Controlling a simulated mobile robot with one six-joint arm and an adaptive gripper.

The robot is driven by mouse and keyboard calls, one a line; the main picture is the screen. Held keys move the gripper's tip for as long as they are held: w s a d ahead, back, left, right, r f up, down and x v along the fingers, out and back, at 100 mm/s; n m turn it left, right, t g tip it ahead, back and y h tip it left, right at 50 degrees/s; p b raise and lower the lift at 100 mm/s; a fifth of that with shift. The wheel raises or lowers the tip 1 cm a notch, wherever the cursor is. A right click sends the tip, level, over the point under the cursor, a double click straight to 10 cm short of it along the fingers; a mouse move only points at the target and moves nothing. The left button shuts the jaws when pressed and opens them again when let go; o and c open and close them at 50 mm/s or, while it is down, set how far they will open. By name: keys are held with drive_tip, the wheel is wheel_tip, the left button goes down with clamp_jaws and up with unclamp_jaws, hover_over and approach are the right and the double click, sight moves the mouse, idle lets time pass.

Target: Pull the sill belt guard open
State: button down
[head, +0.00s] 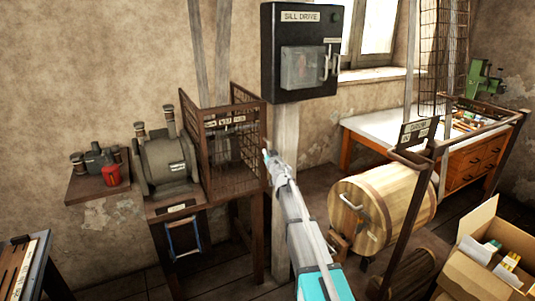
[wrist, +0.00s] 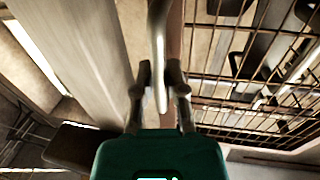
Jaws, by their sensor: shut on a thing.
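The belt guard (head: 238,158) is a brown-framed wire mesh cage around the belts, left of the grey post below the sill drive box. Its mesh also fills the right of the wrist view (wrist: 262,58). A pale curved handle (wrist: 159,45) runs along the guard's frame edge. My gripper (wrist: 160,95) has one finger on each side of this handle and is shut on it. In the head view my gripper (head: 268,158) is at the guard's right edge, by the post. The handle is too small to make out there. I cannot tell whether the guard is ajar.
The black sill drive box (head: 298,83) hangs on the post (head: 284,135) just above my arm. A motor (head: 165,160) stands left of the guard. A wooden drum (head: 400,203), an open carton (head: 470,262) and a bench (head: 360,132) stand to the right.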

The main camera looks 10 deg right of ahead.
drive_tip(key=shift+s, duration=0.25)
idle(0.3)
